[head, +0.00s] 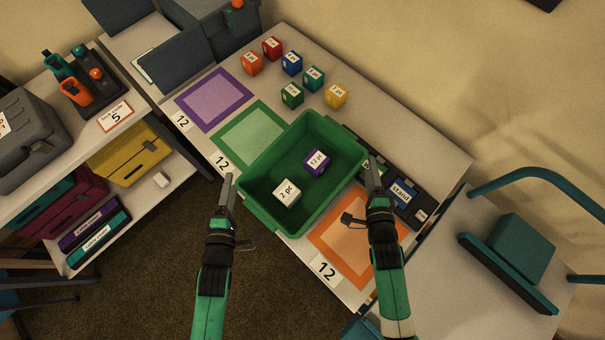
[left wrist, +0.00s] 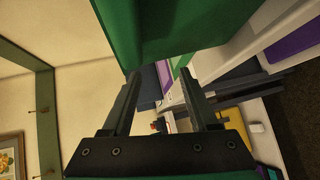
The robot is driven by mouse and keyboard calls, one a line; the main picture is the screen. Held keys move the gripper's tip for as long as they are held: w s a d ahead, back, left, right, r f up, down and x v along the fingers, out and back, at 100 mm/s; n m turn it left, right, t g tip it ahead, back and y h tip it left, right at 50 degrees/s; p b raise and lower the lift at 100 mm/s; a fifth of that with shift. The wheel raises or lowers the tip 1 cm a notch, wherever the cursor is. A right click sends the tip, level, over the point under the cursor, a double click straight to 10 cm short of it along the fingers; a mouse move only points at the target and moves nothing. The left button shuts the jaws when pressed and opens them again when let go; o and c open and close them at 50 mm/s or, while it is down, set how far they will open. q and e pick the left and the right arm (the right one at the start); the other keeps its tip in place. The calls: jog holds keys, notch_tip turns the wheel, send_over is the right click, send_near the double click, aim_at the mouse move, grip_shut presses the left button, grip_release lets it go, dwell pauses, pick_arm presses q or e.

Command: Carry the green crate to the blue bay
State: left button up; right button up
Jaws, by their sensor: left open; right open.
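The green crate (head: 259,210) is over the middle of the table, tilted in the picture. It holds a white block (head: 286,193) and a purple block (head: 317,162). I cannot tell whether it rests on the table. My left gripper (head: 230,181) is open beside the crate's left end; in the left wrist view the crate (left wrist: 180,28) is close beyond its open fingers (left wrist: 160,75). My right gripper (head: 371,168) is open at the crate's right end. No blue bay shows; purple (head: 183,107), green (head: 221,145) and orange (head: 327,246) bays show. What is under the crate is hidden.
Several coloured blocks (head: 292,63) stand at the back of the table. A dark tray with a "stand" label (head: 403,190) is right of the crate. A shelf unit (head: 178,185) with cases is at left, a chair (head: 515,250) at right.

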jog(key=v, duration=1.2)
jog(key=shift+s, duration=0.1)
pick_arm(q)
jog(key=v, duration=0.7)
jog(key=shift+w, duration=0.1)
